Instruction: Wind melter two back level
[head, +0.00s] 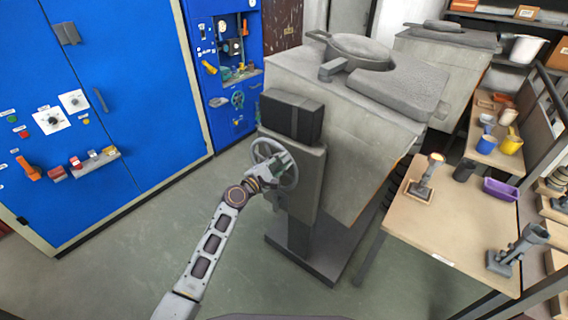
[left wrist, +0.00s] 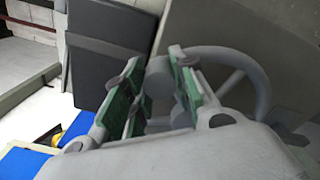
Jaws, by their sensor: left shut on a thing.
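The nearer melter (head: 335,135) is a big grey box with a round lid (head: 361,50) on top. Its body sits tilted on its stand. A grey spoked handwheel (head: 289,178) is on the stand's side, under a dark box (head: 291,116). My left gripper (head: 268,172) is at the wheel, shut on its handle. In the left wrist view its green-padded fingers (left wrist: 156,92) are on both sides of the round grey handle (left wrist: 159,73), with the wheel rim (left wrist: 262,85) behind. The fingers partly hide the wheel. My right gripper is not in view.
A second grey melter (head: 447,55) stands behind. A wooden table (head: 450,225) to the right carries a glowing-topped tool (head: 427,172), a purple tray (head: 500,189) and a grey stand (head: 517,249). Blue cabinets (head: 130,70) are at left. The floor (head: 120,255) between is clear.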

